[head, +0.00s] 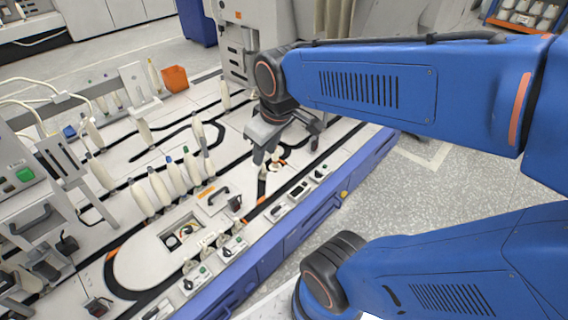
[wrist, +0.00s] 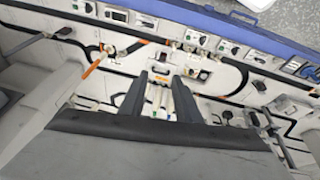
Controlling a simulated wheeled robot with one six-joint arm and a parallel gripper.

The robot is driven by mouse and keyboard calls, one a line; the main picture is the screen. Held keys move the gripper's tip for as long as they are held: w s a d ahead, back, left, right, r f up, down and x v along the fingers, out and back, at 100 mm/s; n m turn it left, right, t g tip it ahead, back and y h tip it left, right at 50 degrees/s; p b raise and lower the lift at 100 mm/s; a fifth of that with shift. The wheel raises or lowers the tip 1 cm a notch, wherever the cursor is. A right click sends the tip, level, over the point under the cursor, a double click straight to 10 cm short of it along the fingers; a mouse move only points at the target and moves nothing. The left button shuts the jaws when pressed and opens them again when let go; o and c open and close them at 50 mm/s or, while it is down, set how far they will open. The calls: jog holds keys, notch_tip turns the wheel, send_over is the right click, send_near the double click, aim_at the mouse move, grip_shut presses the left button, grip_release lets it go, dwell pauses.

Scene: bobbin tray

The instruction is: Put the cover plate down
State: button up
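The cover plate (head: 213,203) is a pale flat plate with a black bar handle on top. In the head view it lies on the light work surface, beside a square opening (head: 183,236) with dark and coloured parts inside. My gripper (head: 285,150) is above the surface, up and to the right of the plate and apart from it. In the wrist view its two dark fingers (wrist: 161,98) are spread, with no plate between them.
Several pale bobbins (head: 172,178) stand left of the plate. An orange bin (head: 174,78) stands at the back. Small switch boxes (head: 233,246) line the front edge above the blue side panel (head: 300,222). A machine column (head: 238,45) rises behind my gripper.

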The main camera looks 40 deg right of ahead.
jog(key=s+m, duration=0.3)
jog(key=s, duration=0.4)
jog(key=shift+d+r+t, duration=0.3)
jog(key=shift+d+t, duration=0.05)
jog(key=shift+t, duration=0.05)
dwell(1.6)
